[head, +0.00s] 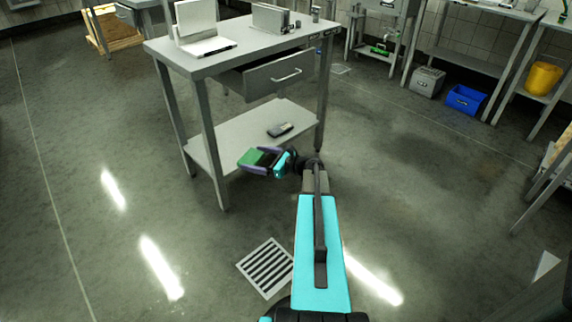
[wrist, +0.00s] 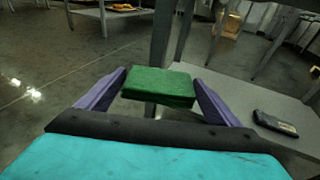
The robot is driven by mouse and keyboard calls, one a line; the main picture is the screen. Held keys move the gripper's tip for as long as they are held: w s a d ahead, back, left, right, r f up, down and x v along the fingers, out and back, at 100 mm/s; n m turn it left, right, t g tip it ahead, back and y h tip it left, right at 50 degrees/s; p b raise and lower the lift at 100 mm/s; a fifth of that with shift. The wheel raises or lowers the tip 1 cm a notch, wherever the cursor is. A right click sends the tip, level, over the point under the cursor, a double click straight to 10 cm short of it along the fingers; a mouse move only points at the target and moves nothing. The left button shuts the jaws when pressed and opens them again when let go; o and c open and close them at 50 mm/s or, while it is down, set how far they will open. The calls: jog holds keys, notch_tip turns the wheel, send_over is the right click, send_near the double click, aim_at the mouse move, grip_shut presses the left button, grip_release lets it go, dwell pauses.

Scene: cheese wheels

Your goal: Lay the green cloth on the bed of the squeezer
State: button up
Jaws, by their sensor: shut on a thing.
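The green cloth (wrist: 160,86) is a flat folded pad held between the two purple fingers of my gripper (wrist: 158,95) in the wrist view. In the head view the cloth (head: 259,157) shows at the end of my gripper (head: 258,158), beside the front edge of the grey table's lower shelf. My gripper is shut on the cloth. I cannot make out the squeezer with certainty; a small bench at the back holds a green item (head: 379,51) on its lower shelf, too small to tell what it is.
A blue crate (head: 466,99) and yellow bucket (head: 543,78) are at right. Open floor lies right.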

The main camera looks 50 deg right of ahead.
jog(key=w+a+r+n+g+y, duration=0.1)
jog(key=w+a+r+y, duration=0.1)
jog(key=a+r, duration=0.45)
jog(key=w+a+r+n+g+y, duration=0.1)
jog(key=w+a+r+n, duration=0.15)
jog(key=a, duration=0.75)
jog(key=w+a+r+n+g+y, duration=0.1)
jog(key=w+a+r+y, duration=0.15)
jog(key=a+r, duration=0.4)
jog(key=s+a+r+n+g+y, duration=0.1)
jog(key=s+a+r, duration=0.2)
jog(key=a, duration=0.7)
jog(key=s+a+r+n+g+y, duration=0.2)
jog(key=s+a+r, duration=0.2)
jog(key=a, duration=0.7)
jog(key=shift+r, duration=0.15)
jog(key=shift+a, duration=0.15)
